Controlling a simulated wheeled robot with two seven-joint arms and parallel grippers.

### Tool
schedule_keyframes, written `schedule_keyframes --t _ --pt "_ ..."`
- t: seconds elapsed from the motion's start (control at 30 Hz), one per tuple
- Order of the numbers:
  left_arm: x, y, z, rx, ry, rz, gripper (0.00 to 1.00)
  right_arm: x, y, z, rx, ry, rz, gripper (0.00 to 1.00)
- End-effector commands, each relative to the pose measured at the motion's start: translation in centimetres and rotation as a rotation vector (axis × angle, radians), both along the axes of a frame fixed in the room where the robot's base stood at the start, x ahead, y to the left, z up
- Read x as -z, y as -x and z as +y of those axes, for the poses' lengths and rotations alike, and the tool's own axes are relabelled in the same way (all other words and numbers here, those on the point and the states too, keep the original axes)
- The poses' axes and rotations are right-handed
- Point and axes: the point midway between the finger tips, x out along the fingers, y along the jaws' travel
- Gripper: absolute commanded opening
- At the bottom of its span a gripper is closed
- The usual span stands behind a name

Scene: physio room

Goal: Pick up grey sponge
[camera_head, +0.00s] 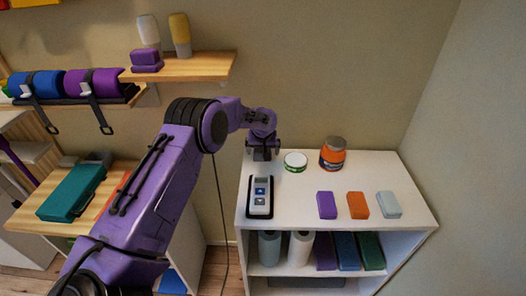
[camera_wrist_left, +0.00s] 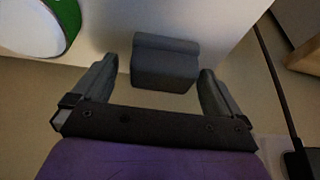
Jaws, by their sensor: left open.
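A dark grey block with a stepped shape, which looks like the grey sponge (camera_wrist_left: 165,65), sits on the white top in the left wrist view. My left gripper (camera_wrist_left: 158,72) is open, with one finger on each side of it and visible gaps at both sides. In the head view my left gripper (camera_head: 262,152) points down at the back left of the white cabinet top and hides most or all of this block. My right gripper is in neither view.
On the white cabinet (camera_head: 330,174) stand a green-and-white tub (camera_head: 295,162), an orange jar with a dark lid (camera_head: 333,153) and a grey device (camera_head: 260,196). Purple (camera_head: 326,205), orange (camera_head: 357,205) and pale grey (camera_head: 389,205) blocks lie at the front. A wooden shelf (camera_head: 190,67) hangs above left.

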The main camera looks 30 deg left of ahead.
Motion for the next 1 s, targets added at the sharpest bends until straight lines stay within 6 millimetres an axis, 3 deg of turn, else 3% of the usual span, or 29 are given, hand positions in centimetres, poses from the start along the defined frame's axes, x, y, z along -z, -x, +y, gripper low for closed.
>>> schedule_keyframes --t 0.3,0.47,0.83,1.0 --pt "0.9 -0.3 0.1 0.001 0.000 -0.001 0.97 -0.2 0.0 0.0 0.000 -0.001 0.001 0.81" --pt "0.9 -0.3 0.1 0.002 0.000 0.000 0.45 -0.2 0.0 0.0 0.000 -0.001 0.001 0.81" --pt "0.5 -0.3 0.1 0.002 0.000 0.001 0.44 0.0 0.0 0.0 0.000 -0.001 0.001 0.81" --pt "-2.2 -0.4 0.1 0.002 0.000 -0.003 0.44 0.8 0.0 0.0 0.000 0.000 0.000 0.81"
